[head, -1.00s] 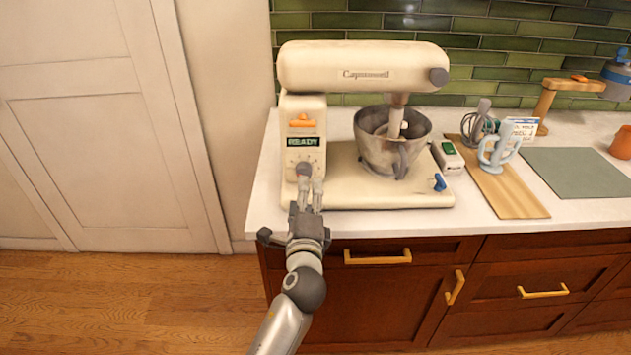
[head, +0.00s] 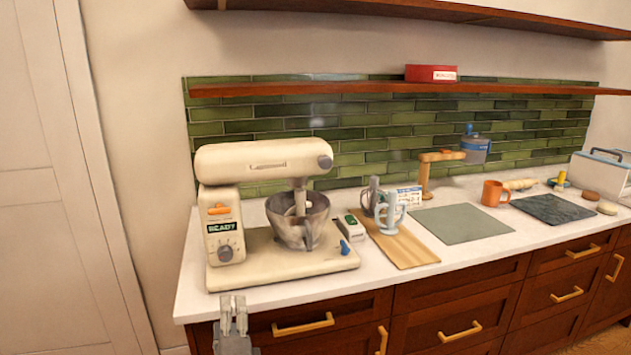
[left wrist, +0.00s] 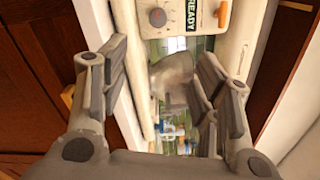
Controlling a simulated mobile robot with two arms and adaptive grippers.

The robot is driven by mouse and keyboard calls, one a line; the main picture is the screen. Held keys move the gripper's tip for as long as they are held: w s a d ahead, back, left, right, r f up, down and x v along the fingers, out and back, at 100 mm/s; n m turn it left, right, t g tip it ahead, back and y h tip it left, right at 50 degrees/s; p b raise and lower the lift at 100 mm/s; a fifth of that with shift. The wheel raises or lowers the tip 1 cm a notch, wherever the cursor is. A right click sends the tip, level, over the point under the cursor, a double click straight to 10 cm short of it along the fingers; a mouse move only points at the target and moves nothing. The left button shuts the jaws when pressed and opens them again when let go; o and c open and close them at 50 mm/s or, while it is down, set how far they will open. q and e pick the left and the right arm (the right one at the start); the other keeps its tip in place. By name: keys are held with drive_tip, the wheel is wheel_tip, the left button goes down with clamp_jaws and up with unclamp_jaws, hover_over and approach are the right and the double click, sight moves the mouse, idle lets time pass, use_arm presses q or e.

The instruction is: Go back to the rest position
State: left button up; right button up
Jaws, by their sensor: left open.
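My left gripper (head: 233,312) is low in the head view, in front of the counter's front edge and below the stand mixer (head: 262,190). Its two fingers are apart, with nothing between them. In the left wrist view the open fingers (left wrist: 165,90) frame the mixer front. The cream mixer has a knob (head: 225,253), an orange lever and a display reading READY (head: 221,227). A steel bowl (head: 298,222) sits under its head. The gripper is apart from the mixer. My right gripper is not in view.
Beyond are a grey-green mat (head: 461,223), an orange mug (head: 494,193) and a dark slab (head: 558,209). Shelves (head: 390,89) hang above. Drawer handles (head: 303,324) stick out below the counter.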

use_arm(q)
drive_tip(key=s+d+f+n+g+h, duration=0.1)
drive_tip(key=s+f+n+g, duration=0.2)
drive_tip(key=f, duration=1)
drive_tip(key=s+f+g+h, duration=0.2)
drive_tip(key=s+f, duration=0.4)
drive_tip(key=f, duration=0.7)
drive_tip(key=s+d+f+n+g+h, duration=0.1)
drive_tip(key=s+f+n+g, duration=0.2)
drive_tip(key=f, duration=1)
drive_tip(key=s+a+f+n+g+h, duration=0.1)
drive_tip(key=s+a+f+n+g, duration=0.1)
drive_tip(key=s+f, duration=0.7)
drive_tip(key=s+a+f+n+g, duration=0.1)
drive_tip(key=s+f+n+g, duration=0.15)
drive_tip(key=s+f, duration=0.65)
drive_tip(key=s+a+f+n+g, duration=0.2)
drive_tip(key=s, duration=1)
drive_tip(key=s+a+f+n+g, duration=0.2)
drive_tip(key=s+a+n, duration=0.1)
drive_tip(key=s, duration=0.8)
drive_tip(key=shift+s+f, duration=0.3)
drive_tip(key=shift+s, duration=0.05)
drive_tip(key=shift+w, duration=0.1)
